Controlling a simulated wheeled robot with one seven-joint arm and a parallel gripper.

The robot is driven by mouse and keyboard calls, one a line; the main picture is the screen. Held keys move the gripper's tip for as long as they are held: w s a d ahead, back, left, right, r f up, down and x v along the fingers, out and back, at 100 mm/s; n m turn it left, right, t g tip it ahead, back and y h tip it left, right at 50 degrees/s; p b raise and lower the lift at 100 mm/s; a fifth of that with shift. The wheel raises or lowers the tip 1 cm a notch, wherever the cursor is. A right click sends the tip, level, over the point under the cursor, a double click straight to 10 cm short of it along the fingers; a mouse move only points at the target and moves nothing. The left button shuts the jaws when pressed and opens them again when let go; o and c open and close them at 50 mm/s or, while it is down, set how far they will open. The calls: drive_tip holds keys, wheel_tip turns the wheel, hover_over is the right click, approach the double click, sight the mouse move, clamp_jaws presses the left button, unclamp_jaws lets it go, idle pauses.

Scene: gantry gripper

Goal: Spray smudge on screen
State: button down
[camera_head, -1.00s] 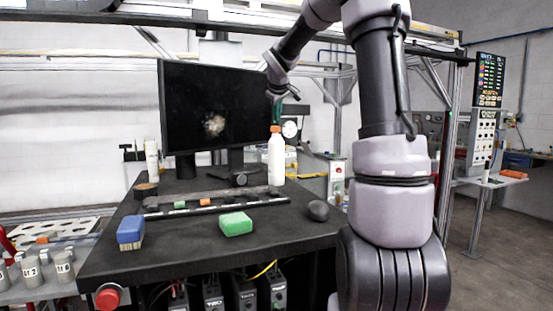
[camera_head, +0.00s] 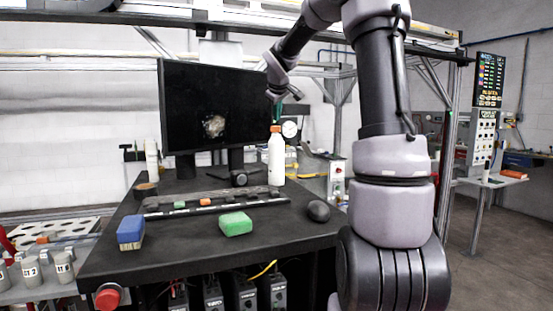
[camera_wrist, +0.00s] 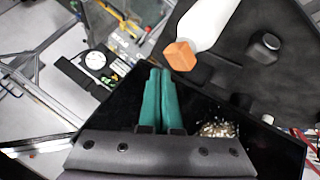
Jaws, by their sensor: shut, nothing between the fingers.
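The smudge also shows in the wrist view (camera_wrist: 218,130), right of my fingers. A white bottle with an orange cap (camera_head: 276,160) stands upright on the table, right of the screen's stand. It also shows in the wrist view (camera_wrist: 208,22), its orange cap close to my fingertips but apart from them. My gripper (camera_wrist: 158,72) has green fingers, shut together and empty. In the head view my gripper (camera_head: 277,122) is just above the bottle's cap.
On the table (camera_head: 180,254) are a green sponge (camera_head: 236,223), a blue brush (camera_head: 130,232), a dark rounded object (camera_head: 318,211) and a long rail (camera_head: 215,208) with small coloured pieces. Another white bottle (camera_head: 151,160) stands at the left. The front of the table is mostly clear.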

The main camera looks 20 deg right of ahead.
drive_tip(key=shift+f, duration=0.15)
drive_tip(key=shift+f, duration=0.3)
drive_tip(key=shift+f, duration=0.5)
idle(0.9)
drive_tip(key=shift+r, duration=1)
drive_tip(key=shift+r, duration=3)
